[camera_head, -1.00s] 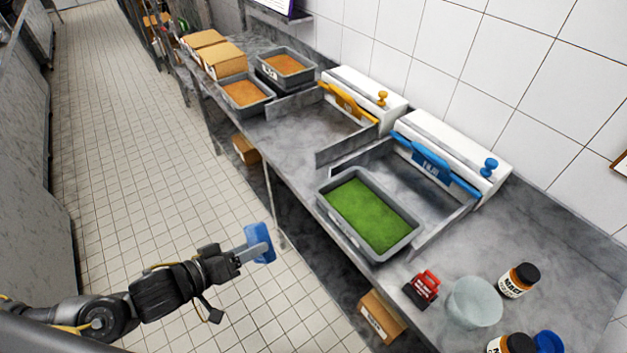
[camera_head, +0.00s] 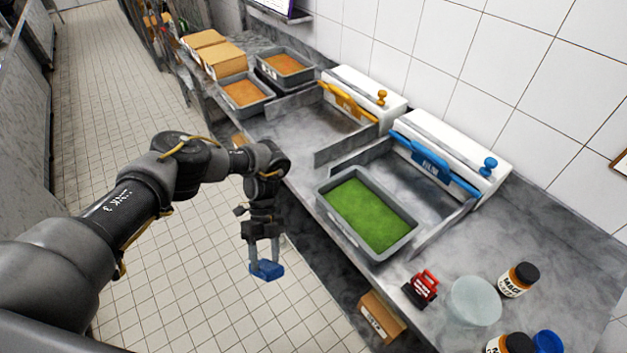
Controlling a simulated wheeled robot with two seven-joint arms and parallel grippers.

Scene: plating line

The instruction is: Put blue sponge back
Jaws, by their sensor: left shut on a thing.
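The blue sponge (camera_head: 267,271) is between the fingertips of my left gripper (camera_head: 265,258), which points down and is shut on it. In the head view the gripper appears over the tiled floor, to the left of the counter's front edge and of the tray of green contents. The sponge hangs in the air and touches nothing but the fingers. My right gripper is not in view.
A grey tray with green contents (camera_head: 321,190) stands on the steel counter (camera_head: 447,261). A red and black item (camera_head: 421,289), a clear bowl (camera_head: 474,302) and labelled jars (camera_head: 517,280) are at the right. Blue-handled (camera_head: 432,166) and yellow-handled (camera_head: 347,102) white units line the wall. Brown-filled trays (camera_head: 247,108) stand farther back.

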